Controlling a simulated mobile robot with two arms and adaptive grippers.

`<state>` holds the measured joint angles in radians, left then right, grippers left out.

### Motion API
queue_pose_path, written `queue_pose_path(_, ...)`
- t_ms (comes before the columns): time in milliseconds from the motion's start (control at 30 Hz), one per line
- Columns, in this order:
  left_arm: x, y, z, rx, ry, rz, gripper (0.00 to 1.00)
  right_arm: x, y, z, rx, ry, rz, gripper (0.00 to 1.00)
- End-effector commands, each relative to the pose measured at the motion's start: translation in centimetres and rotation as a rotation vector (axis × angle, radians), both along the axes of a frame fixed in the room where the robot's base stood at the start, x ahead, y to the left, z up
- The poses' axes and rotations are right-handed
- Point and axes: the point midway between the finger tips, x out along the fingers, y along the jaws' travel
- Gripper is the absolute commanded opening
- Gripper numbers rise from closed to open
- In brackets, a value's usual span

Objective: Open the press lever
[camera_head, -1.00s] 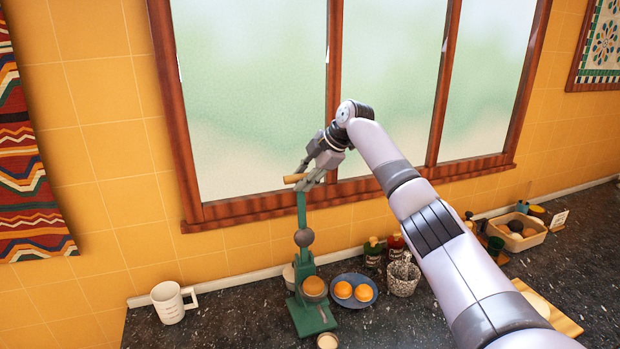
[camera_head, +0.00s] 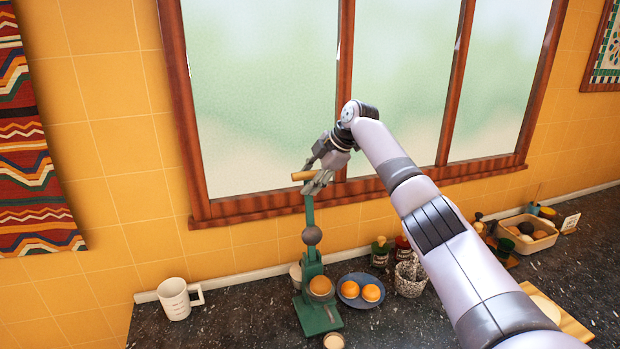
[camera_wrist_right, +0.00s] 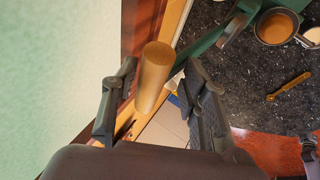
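The green press (camera_head: 318,312) stands on the dark counter below the window. Its lever (camera_head: 310,213) points straight up and ends in a wooden handle (camera_head: 304,176). In the right wrist view the handle (camera_wrist_right: 154,76) lies in the gap between the fingers, with space visible on both sides. My right gripper (camera_head: 317,172) is open at the handle, and its fingers (camera_wrist_right: 158,98) do not look closed on it.
A blue plate (camera_head: 349,302) with two orange halves sits right of the press. A white mug (camera_head: 176,299) stands to the left. Bottles (camera_head: 380,252) and a speckled cup (camera_head: 409,279) are to the right. The window frame (camera_head: 260,204) is close behind the handle.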

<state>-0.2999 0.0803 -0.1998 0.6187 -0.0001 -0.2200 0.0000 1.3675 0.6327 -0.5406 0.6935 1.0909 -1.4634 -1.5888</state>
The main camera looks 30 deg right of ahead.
Motion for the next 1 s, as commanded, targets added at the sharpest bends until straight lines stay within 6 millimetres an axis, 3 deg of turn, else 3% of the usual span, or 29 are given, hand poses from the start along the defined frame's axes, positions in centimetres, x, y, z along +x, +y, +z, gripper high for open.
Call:
queue_pose_path(367,-0.1,0.2,0.1,0.002,0.0,0.0,0.71,-0.2,-0.3,0.9,0.001,-0.009,-0.001,0.4)
queue_pose_path(800,0.1,0.0,0.1,0.0,-0.001,0.0,0.71,-4.6,-2.5,7.8,-0.001,-0.01,-0.001,0.4)
queue_pose_path(1000,0.1,0.0,0.1,0.0,-0.001,0.0,0.71,-5.9,-3.1,9.7,0.001,-0.007,-0.001,0.4)
